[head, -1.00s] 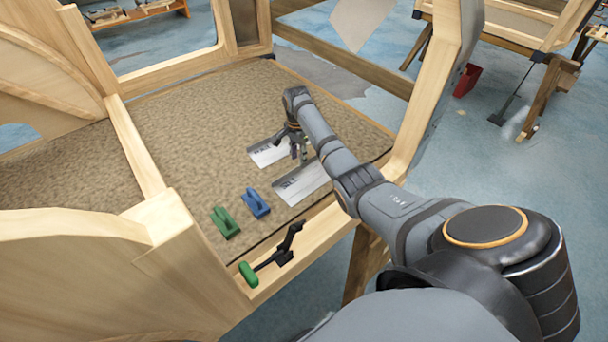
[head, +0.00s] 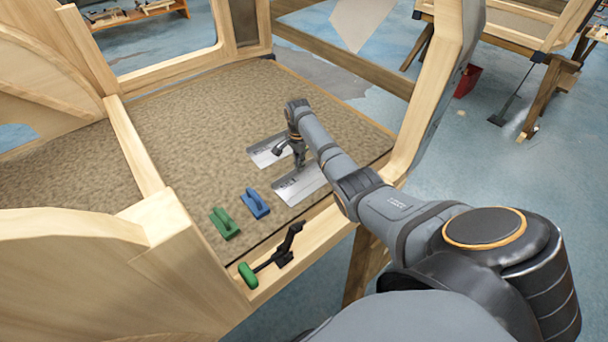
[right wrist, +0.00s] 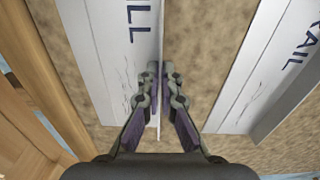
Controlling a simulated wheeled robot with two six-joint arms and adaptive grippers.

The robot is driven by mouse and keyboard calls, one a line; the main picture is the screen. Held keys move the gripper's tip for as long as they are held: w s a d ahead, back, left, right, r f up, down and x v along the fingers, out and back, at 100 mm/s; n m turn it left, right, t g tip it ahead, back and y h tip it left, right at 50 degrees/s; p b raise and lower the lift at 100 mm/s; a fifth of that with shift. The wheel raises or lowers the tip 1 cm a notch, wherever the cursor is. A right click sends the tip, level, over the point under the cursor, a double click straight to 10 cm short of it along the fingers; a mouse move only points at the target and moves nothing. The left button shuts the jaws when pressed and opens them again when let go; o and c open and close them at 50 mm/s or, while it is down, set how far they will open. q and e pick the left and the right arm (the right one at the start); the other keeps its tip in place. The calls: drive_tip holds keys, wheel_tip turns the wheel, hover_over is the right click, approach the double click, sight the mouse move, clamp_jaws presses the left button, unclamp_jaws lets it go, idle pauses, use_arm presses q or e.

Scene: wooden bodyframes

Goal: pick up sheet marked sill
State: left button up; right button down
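The sheet marked sill (head: 299,184) is a pale grey metal strip lying on the brown mat near the front wooden rail. In the right wrist view (right wrist: 108,45) it fills the left side, with the letters "ILL" showing and a thin upright flange along its edge. My right gripper (head: 299,165) is over its far edge. In the right wrist view the two fingers (right wrist: 160,68) are closed together with the thin flange between them. The sheet looks still down on the mat. My left gripper is not in view.
A similar sheet (head: 268,150), ending in "RAIL" in the right wrist view (right wrist: 275,65), lies just beyond. Blue (head: 256,203) and green (head: 224,223) handled blocks lie to the left. A green-handled clamp (head: 270,263) sits on the front rail. Wooden posts frame the mat.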

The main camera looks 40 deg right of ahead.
sight(308, 174)
drive_tip(key=shift+r, duration=0.15)
drive_tip(key=shift+w+r, duration=0.1)
drive_tip(key=shift+r, duration=0.2)
wheel_tip(308, 174, up, 3)
drive_tip(key=shift+d+f+p, duration=0.1)
drive_tip(key=shift+p, duration=0.3)
drive_tip(key=s+d+r+p, duration=0.1)
drive_tip(key=s+d+r, duration=0.1)
drive_tip(key=s+r, duration=0.2)
drive_tip(key=s+d+r+p, duration=0.1)
drive_tip(key=s+d+r, duration=0.2)
drive_tip(key=s, duration=0.6)
wheel_tip(308, 174, up, 2)
drive_tip(key=shift+d+r, duration=0.2)
drive_tip(key=shift+d, duration=0.05)
